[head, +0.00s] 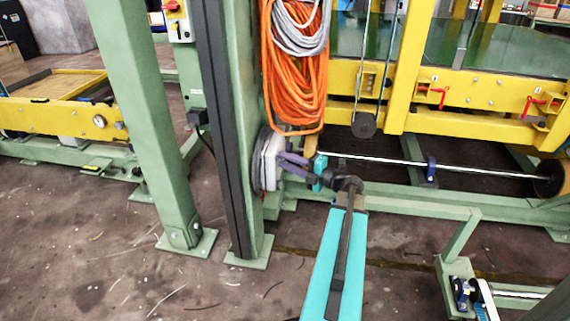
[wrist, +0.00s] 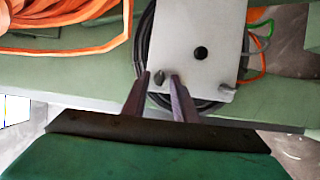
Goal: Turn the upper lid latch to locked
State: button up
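A pale grey box with a flat lid (head: 268,160) is fixed to the side of the green post; it fills the upper middle of the wrist view (wrist: 203,40). Its lid has a round black spot (wrist: 201,53) and two small grey latches at its lower edge, one on the left (wrist: 160,77) and one on the right (wrist: 225,91). I cannot tell which is the upper one. My gripper (wrist: 159,90), with purple fingers, points at the lid; it also shows in the head view (head: 284,164). The fingers are apart, with the left latch between their tips; contact is not clear.
Orange and grey cables (head: 295,70) hang just above the box. Green posts (head: 150,110) stand left of it. A metal rod (head: 390,161) runs across to the right, below a yellow frame (head: 480,90). Thin orange and green wires (wrist: 262,45) lie beside the lid.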

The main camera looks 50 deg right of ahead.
jog(key=shift+r, duration=0.1)
jog(key=s+a+r+p, duration=0.4)
jog(key=s+a+p, duration=0.1)
jog(key=s+p, duration=0.1)
jog(key=shift+s+a+r+p, duration=0.2)
jog(key=shift+a+p, duration=0.05)
jog(key=shift+p, duration=0.65)
jog(key=s+a+p, duration=0.1)
jog(key=p, duration=0.5)
jog(key=shift+s+a+r+p, duration=0.15)
jog(key=shift+s+a+p, duration=0.15)
